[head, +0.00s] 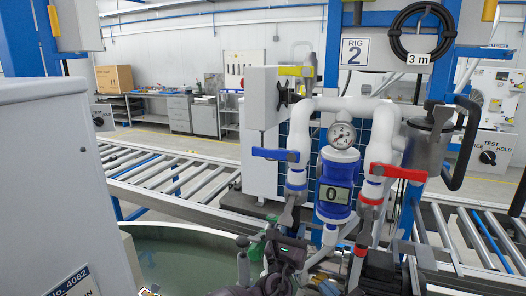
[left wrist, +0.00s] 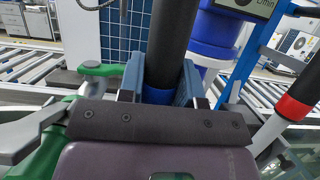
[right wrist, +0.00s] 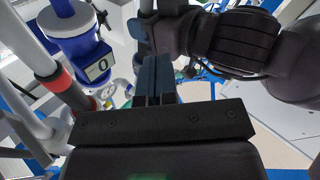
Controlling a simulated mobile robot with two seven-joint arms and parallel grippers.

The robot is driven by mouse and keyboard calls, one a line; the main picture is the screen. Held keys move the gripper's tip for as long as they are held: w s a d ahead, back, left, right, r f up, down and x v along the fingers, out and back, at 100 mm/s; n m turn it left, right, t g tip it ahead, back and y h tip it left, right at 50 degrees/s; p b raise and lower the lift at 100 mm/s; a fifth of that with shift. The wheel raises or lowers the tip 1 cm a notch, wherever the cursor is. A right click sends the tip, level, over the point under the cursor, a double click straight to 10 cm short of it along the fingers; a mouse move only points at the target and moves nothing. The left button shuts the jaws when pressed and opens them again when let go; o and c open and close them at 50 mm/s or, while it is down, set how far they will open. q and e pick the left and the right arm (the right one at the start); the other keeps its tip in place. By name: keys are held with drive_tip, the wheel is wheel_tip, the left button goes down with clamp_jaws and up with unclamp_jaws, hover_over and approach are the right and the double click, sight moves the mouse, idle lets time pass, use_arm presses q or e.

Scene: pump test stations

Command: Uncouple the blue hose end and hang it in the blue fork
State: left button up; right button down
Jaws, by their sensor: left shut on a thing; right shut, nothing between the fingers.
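In the left wrist view a dark cylinder with a blue band (left wrist: 160,96), apparently the blue hose end, stands between my finger pads. My left gripper (left wrist: 160,82) is shut on it. In the head view my left gripper (head: 287,238) is low in the middle, under the pipe with the blue lever (head: 275,155). Whether the hose end is still joined to that pipe cannot be told. My right gripper (right wrist: 155,85) is shut and empty, close to a dark arm part; in the head view it is low right of centre, largely hidden among dark parts. I cannot make out the blue fork.
A blue pump meter (head: 333,190) reading 0 stands between the pipes, with a gauge (head: 341,134) above. A red lever (head: 398,172) is on the right pipe. A green handle (left wrist: 102,70) is beside my left gripper. A water tank (head: 180,255) lies at lower left.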

sight(289, 211)
drive_tip(key=shift+w+a+r+n+g+y, duration=0.25)
drive_tip(key=shift+w+a+r+n+y, duration=0.6)
drive_tip(key=shift+w+a+r, duration=0.75)
drive_tip(key=shift+w+a+r+n+g+y, duration=0.2)
drive_tip(key=shift+w+a+r+n+y, duration=0.85)
drive_tip(key=shift+r, duration=1)
drive_tip(key=shift+w+a+r+n+g+y, duration=0.25)
drive_tip(key=shift+w+a+r+n+y, duration=0.45)
drive_tip(key=shift+w+a+r, duration=0.75)
drive_tip(key=shift+s+a+r, duration=0.1)
drive_tip(key=shift+s+r, duration=0.2)
drive_tip(key=shift+r, duration=0.15)
